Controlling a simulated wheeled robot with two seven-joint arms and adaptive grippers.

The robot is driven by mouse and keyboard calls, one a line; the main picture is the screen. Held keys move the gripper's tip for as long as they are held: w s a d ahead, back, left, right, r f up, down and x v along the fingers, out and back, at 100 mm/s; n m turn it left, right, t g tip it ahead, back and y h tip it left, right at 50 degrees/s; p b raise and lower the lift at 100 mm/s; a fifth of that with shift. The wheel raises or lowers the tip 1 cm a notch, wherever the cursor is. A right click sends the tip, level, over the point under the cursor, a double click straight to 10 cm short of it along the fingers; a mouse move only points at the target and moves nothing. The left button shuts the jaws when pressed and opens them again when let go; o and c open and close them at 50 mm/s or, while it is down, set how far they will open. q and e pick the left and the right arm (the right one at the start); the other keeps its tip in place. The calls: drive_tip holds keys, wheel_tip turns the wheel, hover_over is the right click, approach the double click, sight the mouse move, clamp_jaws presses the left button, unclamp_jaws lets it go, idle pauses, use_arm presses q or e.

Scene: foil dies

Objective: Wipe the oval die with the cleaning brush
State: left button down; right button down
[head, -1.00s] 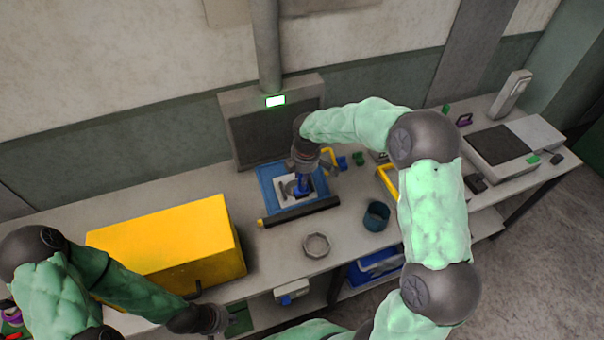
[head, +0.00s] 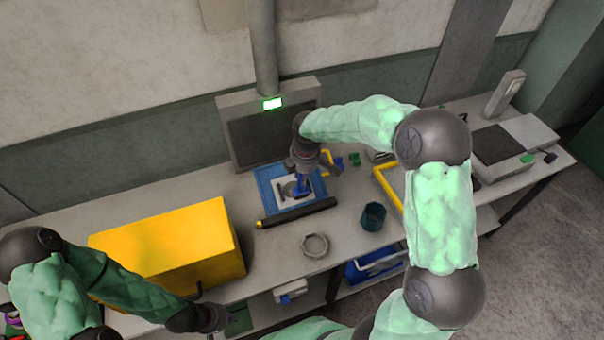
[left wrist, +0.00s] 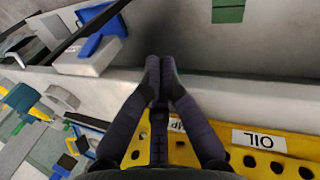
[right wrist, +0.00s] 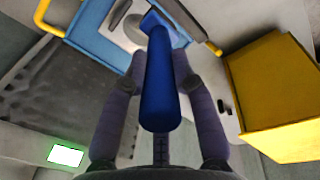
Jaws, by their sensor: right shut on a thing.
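The cleaning brush (right wrist: 160,85) has a thick blue handle. My right gripper (head: 302,182) is shut on it over the blue tray (head: 266,184); the fingers also show in the right wrist view (right wrist: 155,62). The oval die (head: 281,187) appears as a pale plate with a dark opening on that tray, partly covered by the brush and gripper. It also shows at the top of the right wrist view (right wrist: 117,26). The brush head seems at the plate; I cannot tell whether it touches. My left gripper (head: 218,318) is empty, fingertips together (left wrist: 160,62), at the bench's front.
A yellow box (head: 170,245) stands left of the tray. A dark bar with a yellow end (head: 298,212) lies along the tray's front. A grey ring (head: 314,245) and a teal cup (head: 372,217) stand in front. A dark-screened unit (head: 270,135) stands behind.

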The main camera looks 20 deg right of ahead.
drive_tip(key=shift+w+f, duration=0.1)
idle(0.4)
drive_tip(key=shift+w+d+f+b, duration=0.1)
drive_tip(key=shift+w+f+b, duration=0.5)
drive_tip(key=shift+f, duration=0.45)
drive_tip(key=shift+w+a+f+b, duration=0.1)
drive_tip(key=shift+w+f+b, duration=0.5)
drive_tip(key=shift+f, duration=0.5)
drive_tip(key=shift+w+d+f+b, duration=0.1)
drive_tip(key=shift+w+f+b, duration=0.5)
drive_tip(key=shift+f, duration=0.45)
drive_tip(key=shift+w+f+b, duration=0.35)
drive_tip(key=shift+f+b, duration=0.05)
drive_tip(key=shift+f, duration=0.35)
drive_tip(key=w+r+p, duration=0.2)
drive_tip(key=w, duration=0.1)
drive_tip(key=shift+w+d, duration=0.1)
drive_tip(key=shift+w, duration=0.15)
drive_tip(key=shift+s+f, duration=0.1)
